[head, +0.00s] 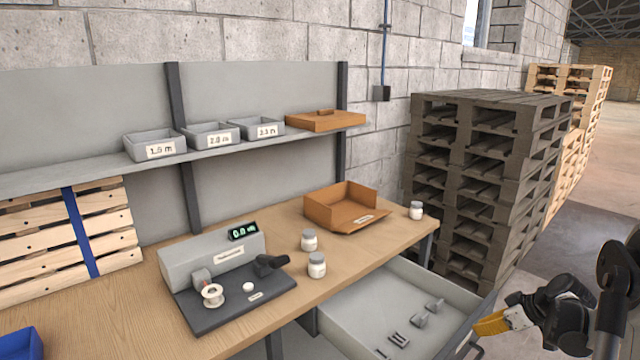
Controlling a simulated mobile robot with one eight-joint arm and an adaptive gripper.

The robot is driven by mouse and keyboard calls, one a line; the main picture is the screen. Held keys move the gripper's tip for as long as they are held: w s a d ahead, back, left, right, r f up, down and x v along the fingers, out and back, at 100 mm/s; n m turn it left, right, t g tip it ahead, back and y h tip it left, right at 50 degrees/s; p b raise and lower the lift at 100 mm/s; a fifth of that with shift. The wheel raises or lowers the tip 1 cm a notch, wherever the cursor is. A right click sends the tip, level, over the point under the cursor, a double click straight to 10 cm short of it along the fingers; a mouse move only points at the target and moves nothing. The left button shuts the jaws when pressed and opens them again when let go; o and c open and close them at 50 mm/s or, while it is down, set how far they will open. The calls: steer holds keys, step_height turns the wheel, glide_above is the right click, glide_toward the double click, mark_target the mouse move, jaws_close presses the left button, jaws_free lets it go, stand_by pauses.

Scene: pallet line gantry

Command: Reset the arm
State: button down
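My gripper (498,322) is at the lower right of the head view, at the end of my dark arm. It has a black body and a yellow-orange part at its tip, seen from the side. It is beside the front edge of an open drawer (352,312), close to the drawer's handle (470,350). I cannot tell whether it touches the drawer or whether its fingers are apart. No held object can be made out.
The grey drawer holds several small parts. The wooden bench (370,243) carries a grey device (212,258), white jars (309,240) and an open brown box (345,205). A shelf (225,150) with grey bins runs above. Dark stacked pallets (480,170) stand at right; floor shows beyond.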

steer(key=s+a+r+m+h, duration=0.1)
steer(key=s+a+r, duration=0.3)
steer(key=a+r, duration=0.4)
steer(key=s+a+r+m+h, duration=0.15)
steer(key=s+a+r, duration=0.25)
steer(key=a+r, duration=0.4)
steer(key=s+a+m+h, duration=0.1)
steer(key=s+a, duration=0.5)
steer(key=s, duration=0.2)
steer(key=s+a+r+m+t, duration=0.1)
steer(key=s+a+m, duration=0.1)
steer(key=s+a, duration=0.4)
steer(key=s, duration=0.2)
steer(key=shift+s+h, duration=0.35)
